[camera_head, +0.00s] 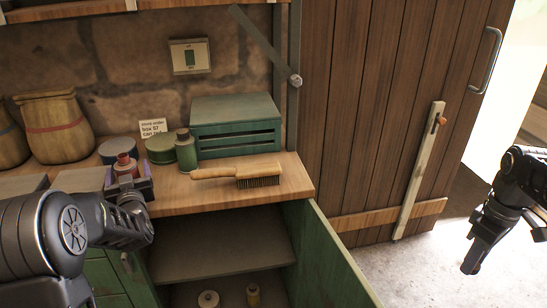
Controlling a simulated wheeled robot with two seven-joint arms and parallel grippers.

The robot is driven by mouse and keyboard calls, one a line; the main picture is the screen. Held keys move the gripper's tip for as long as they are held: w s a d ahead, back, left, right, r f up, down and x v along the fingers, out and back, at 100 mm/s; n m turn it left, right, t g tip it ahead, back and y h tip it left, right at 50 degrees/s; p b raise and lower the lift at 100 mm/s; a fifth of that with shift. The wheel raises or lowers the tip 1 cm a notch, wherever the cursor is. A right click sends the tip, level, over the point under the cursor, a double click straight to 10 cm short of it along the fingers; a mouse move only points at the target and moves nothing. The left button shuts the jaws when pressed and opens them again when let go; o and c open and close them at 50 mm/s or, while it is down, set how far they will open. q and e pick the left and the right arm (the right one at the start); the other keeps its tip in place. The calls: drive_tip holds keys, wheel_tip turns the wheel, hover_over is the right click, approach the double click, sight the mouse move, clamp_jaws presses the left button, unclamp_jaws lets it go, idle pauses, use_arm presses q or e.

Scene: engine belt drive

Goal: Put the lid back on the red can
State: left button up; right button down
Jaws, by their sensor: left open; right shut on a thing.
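The red can (126,167) stands on the wooden worktop at the left, with a narrower top part. My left gripper (129,184) is open, with its fingers on either side of the red can; I cannot tell whether they touch it. My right gripper (471,267) is low at the right, in front of the door and over the pale floor, far from the can. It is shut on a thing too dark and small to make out. I cannot identify a loose lid.
A green can with a dark cap (186,152), a wide green tin (160,149) and a slatted green box (235,122) stand behind. A brush (240,174) lies near the worktop's front edge. Below, an open cabinet door (325,255) juts forward.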

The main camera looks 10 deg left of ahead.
use_arm(q)
drive_tip(key=shift+x, duration=0.9)
drive_tip(key=shift+c, duration=0.6)
clamp_jaws()
